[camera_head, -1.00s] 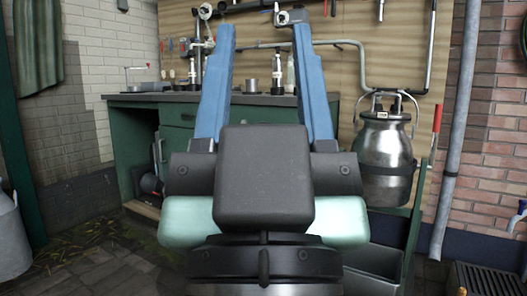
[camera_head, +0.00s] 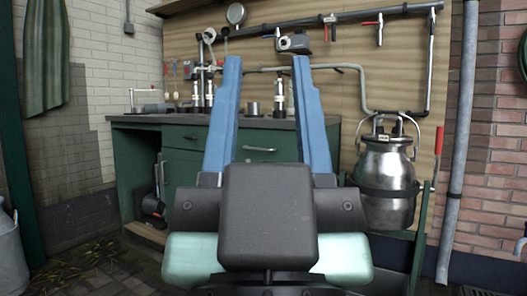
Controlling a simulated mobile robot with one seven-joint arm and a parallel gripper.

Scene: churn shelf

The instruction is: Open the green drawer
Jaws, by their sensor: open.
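The green drawer (camera_head: 268,138) is in the front of a green cabinet under a dark worktop. Its light metal handle (camera_head: 259,149) shows between my gripper's fingers in the picture, and its front looks shut. Another green drawer front (camera_head: 182,137) with a handle lies to its left, partly covered by my left finger. My gripper (camera_head: 264,62) is open and empty, with two blue fingers pointing up and forward. It is in front of the cabinet; its distance from the handle cannot be told. My gripper's body hides the lower cabinet.
A steel milk churn (camera_head: 386,180) hangs or stands at right on a green frame. Bottles and fittings stand on the worktop (camera_head: 160,118). A grey vertical pipe (camera_head: 457,150) runs at far right. A grey can (camera_head: 10,255) is at far left. Paved floor (camera_head: 110,278) shows at lower left.

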